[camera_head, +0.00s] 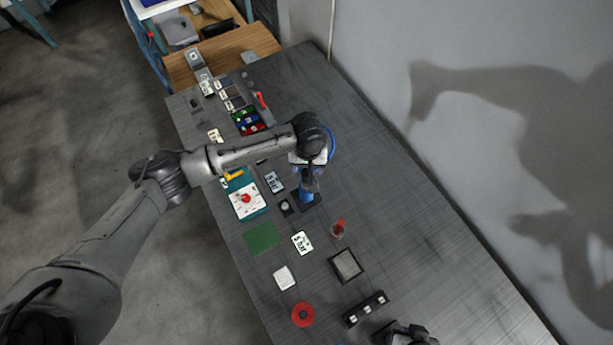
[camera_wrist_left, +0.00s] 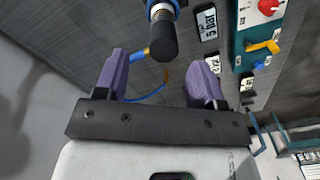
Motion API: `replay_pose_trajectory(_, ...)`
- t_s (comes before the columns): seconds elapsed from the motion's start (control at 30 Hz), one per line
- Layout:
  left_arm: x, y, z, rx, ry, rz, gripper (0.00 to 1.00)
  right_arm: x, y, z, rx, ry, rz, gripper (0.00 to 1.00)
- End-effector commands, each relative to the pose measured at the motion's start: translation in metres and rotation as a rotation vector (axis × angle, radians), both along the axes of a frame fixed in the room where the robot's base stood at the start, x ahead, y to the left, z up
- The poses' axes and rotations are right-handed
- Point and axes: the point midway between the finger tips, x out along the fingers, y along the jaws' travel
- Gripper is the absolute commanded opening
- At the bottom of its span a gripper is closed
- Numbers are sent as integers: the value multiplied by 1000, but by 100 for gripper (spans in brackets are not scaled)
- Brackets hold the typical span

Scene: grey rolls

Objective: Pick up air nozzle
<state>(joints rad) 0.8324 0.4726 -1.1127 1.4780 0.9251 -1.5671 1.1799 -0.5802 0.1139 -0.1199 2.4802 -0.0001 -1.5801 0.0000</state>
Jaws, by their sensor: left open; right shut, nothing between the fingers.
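The air nozzle, a blue and black cylinder, stands on a dark base in the head view (camera_head: 307,189), partly hidden by my left wrist. In the left wrist view its dark round end (camera_wrist_left: 163,44) points toward the camera, with a blue hose beside it. My left gripper (camera_head: 308,170) is over the nozzle. In the left wrist view its purple fingers (camera_wrist_left: 160,68) are open, one on each side of the nozzle end, with gaps and no visible grip. My right gripper (camera_head: 405,335) shows only in part at the bottom edge of the head view, shut and empty.
A teal panel with a red knob (camera_head: 258,212) and yellow handle lies left of the nozzle. A phone-like display (camera_head: 274,182) is between them. A red-topped item (camera_head: 338,229), a dark square tray (camera_head: 346,266) and a red disc (camera_head: 303,315) lie nearer. The table's right side is clear.

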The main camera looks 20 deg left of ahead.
Motion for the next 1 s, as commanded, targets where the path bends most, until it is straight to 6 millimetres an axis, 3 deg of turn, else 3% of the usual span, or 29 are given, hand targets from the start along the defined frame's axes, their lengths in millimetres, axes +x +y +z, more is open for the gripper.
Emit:
replay_pose_trajectory(0.33, -5, 2, -42, 1, 1, 0, 63, 0, -1, 4, -3, 1, 2, 0)
replay_pose_trajectory(0.7, -5, 2, -50, 0, 0, -1, 63, 0, -3, 3, -11, 0, 7, 0)
replay_pose_trajectory(1.0, -5, 2, -49, 0, 0, -1, 35, 0, -2, 3, -8, 1, 5, 0)
